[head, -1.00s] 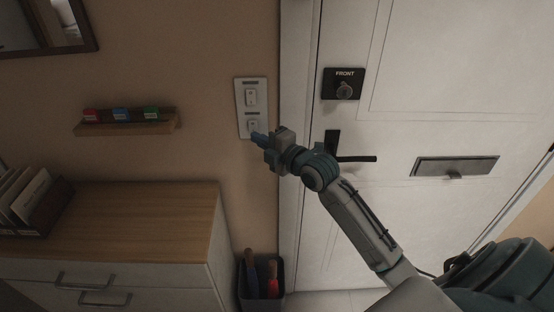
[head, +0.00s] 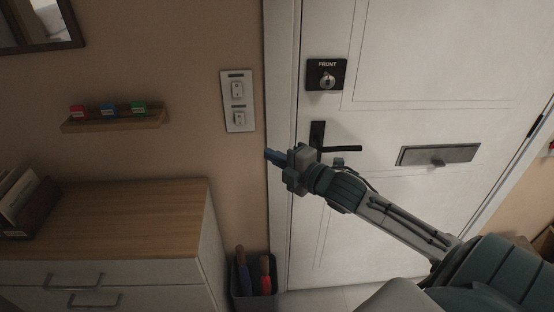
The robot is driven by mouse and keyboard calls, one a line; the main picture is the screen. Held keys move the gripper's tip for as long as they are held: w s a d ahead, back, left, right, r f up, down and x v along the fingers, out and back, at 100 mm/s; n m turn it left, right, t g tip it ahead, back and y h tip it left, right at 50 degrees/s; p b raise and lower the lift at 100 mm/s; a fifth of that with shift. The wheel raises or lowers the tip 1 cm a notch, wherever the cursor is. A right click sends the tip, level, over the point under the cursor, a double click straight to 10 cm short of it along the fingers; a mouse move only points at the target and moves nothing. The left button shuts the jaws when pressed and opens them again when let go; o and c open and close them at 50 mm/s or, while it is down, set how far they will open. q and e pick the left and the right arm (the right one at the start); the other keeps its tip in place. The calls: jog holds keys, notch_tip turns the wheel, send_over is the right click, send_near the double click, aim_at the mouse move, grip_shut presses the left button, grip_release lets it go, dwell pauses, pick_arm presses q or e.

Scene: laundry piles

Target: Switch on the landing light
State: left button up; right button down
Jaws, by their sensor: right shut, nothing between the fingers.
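A pale switch plate (head: 238,101) is on the tan wall just left of the door frame. It carries two switches, an upper one (head: 238,89) and a lower one (head: 238,117), with small dark labels too small to read. I cannot tell either switch's position. My right gripper (head: 271,155) is shut and empty. It is below and to the right of the plate, in front of the door frame, apart from the switches. My left gripper is not in view.
The white door has a lock plate marked FRONT (head: 326,74), a black handle (head: 341,149) and a letter slot (head: 438,155). A shelf (head: 115,121) with coloured blocks hangs left. Below are a wooden-topped cabinet (head: 120,215) and a dark bin (head: 254,289) holding umbrellas.

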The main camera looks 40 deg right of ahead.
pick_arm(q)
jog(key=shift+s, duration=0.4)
pick_arm(e)
jog(key=shift+s+d+f, duration=0.1)
jog(key=shift+s, duration=0.25)
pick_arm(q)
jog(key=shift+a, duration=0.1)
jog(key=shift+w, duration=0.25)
